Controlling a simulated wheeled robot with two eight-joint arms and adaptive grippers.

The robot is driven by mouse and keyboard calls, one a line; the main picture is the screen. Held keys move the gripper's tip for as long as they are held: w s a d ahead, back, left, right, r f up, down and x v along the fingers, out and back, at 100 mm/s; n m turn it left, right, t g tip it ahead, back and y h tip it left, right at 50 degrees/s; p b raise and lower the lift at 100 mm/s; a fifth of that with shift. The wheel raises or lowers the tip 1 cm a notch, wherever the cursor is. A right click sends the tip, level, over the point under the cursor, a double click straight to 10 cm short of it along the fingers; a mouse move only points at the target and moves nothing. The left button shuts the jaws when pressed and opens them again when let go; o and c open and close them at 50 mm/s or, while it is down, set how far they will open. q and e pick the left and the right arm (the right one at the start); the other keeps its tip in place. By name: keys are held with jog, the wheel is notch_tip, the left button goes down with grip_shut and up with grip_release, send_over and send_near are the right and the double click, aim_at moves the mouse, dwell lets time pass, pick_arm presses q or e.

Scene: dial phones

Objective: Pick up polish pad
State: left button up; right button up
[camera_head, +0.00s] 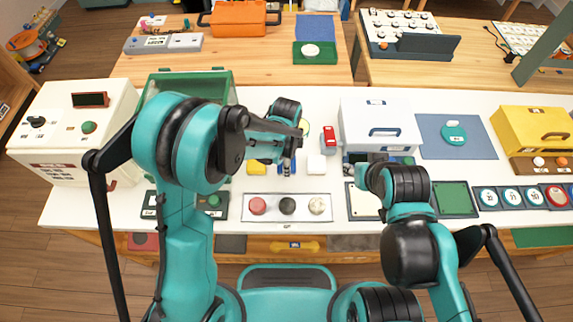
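A pale tray (245,211) in front of me holds three round pads: a red one (257,206), a black one (287,206) and a beige one (317,206). I cannot tell for certain which thing is the polish pad. My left gripper (288,168) hangs over the table behind the tray, near a yellow block (257,167) and a white block (316,164). Its fingers are too small to judge. My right gripper (358,172) is low in front of the white box, partly hidden by its own arm.
A white box with a handle (382,128) stands behind my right gripper. A red object (329,137) stands left of it. A teal round-based object (455,133) sits on a blue mat (480,150). A white machine (75,130) stands at left, a yellow box (530,130) at right.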

pick_arm(q)
jog(key=shift+c, duration=0.8)
jog(key=shift+r+p, duration=0.3)
jog(key=shift+r, duration=0.35)
notch_tip(320, 180, up, 3)
jog(key=shift+p, duration=0.6)
jog(key=w+d+r+p, duration=0.2)
jog(key=d+r, duration=0.4)
jog(key=d, duration=0.5)
jog(key=shift+w+d+r+p, duration=0.2)
jog(key=shift+w+r+p, duration=0.15)
jog(key=shift+w, duration=0.1)
